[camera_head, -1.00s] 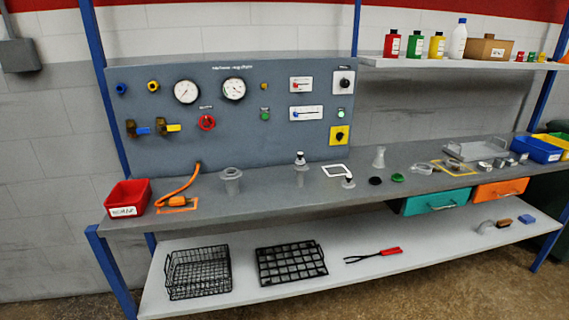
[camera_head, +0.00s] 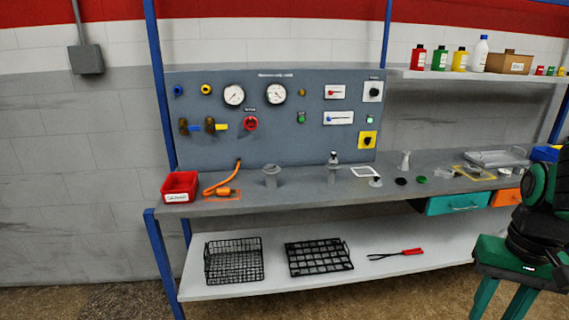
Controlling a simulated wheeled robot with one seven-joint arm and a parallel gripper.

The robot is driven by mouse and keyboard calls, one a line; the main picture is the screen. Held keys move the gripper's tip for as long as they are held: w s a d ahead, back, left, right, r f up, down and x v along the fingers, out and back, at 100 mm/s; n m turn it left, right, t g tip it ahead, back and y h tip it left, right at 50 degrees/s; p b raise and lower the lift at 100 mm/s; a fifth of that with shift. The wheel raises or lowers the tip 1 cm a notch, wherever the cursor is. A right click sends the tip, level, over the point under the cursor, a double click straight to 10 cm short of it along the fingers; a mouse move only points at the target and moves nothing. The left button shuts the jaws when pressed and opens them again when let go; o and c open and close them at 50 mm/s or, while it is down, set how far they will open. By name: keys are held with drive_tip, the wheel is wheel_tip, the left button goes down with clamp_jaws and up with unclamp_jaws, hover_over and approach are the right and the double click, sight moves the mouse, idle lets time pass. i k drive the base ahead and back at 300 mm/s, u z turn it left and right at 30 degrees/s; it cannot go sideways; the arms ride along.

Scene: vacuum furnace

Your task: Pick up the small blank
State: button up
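I cannot tell for sure which piece is the small blank. Small round parts lie on the bench right of centre: a black disc (camera_head: 401,181), a green ring (camera_head: 421,179) and pale metal pieces (camera_head: 446,173). A small pale fitting with a dark top (camera_head: 376,181) stands beside the white square outline. My gripper (camera_head: 497,303) hangs at the lower right, in front of the bench and well apart from these parts. Its two green fingers are spread with nothing seen between them; their tips are cut off by the frame edge.
Flanged ports (camera_head: 271,177) stand on the bench (camera_head: 300,200) below the gauge panel (camera_head: 280,130). A red bin (camera_head: 180,186) is at the left. Black baskets (camera_head: 234,262) and red-handled tongs (camera_head: 398,254) lie on the lower shelf.

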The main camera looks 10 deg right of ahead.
sight(333, 160)
drive_tip(key=u, duration=0.55)
drive_tip(key=i, duration=1.5)
drive_tip(key=z, duration=0.05)
